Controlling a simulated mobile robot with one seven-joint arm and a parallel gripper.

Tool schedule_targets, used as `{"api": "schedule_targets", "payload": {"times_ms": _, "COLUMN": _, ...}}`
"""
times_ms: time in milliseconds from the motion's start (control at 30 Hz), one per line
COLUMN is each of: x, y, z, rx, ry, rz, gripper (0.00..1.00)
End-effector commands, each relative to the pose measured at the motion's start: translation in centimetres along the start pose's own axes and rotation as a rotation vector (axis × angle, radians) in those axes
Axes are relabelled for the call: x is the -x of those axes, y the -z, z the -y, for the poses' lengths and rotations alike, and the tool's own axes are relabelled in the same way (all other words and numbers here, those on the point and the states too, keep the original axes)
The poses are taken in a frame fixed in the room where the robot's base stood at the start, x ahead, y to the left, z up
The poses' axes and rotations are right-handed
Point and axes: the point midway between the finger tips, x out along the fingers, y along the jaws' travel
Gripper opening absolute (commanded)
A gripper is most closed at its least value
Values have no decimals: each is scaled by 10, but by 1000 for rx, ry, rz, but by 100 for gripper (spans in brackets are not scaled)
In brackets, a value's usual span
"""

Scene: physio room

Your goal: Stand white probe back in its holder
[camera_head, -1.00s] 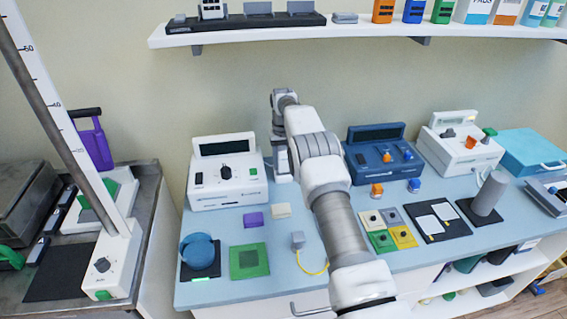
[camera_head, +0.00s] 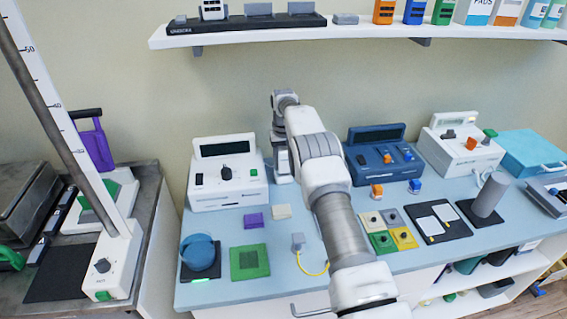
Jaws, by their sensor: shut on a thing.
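My arm reaches from the bottom of the head view to the back of the blue-grey counter. Its end points down between the white console and the dark blue console. My gripper (camera_head: 283,168) is there, close to the right side of the white console, small and partly hidden by my own arm. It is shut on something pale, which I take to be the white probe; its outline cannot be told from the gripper. I cannot make out for certain which thing is the probe's holder.
The white console (camera_head: 228,190) and dark blue console (camera_head: 384,160) flank my gripper. A blue round item (camera_head: 200,252), green pad (camera_head: 249,262), purple block (camera_head: 253,220) and grey cylinder (camera_head: 490,195) stand on the counter (camera_head: 290,290). A shelf (camera_head: 360,32) hangs above.

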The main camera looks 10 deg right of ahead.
Motion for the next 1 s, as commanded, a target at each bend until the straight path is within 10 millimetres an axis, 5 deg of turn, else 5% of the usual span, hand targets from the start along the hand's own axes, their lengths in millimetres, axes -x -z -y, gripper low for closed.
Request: {"api": "schedule_targets", "payload": {"times_ms": 1000, "x": -3, "y": 0, "z": 0, "rx": 0, "ry": 0, "rz": -1, "gripper": 0}}
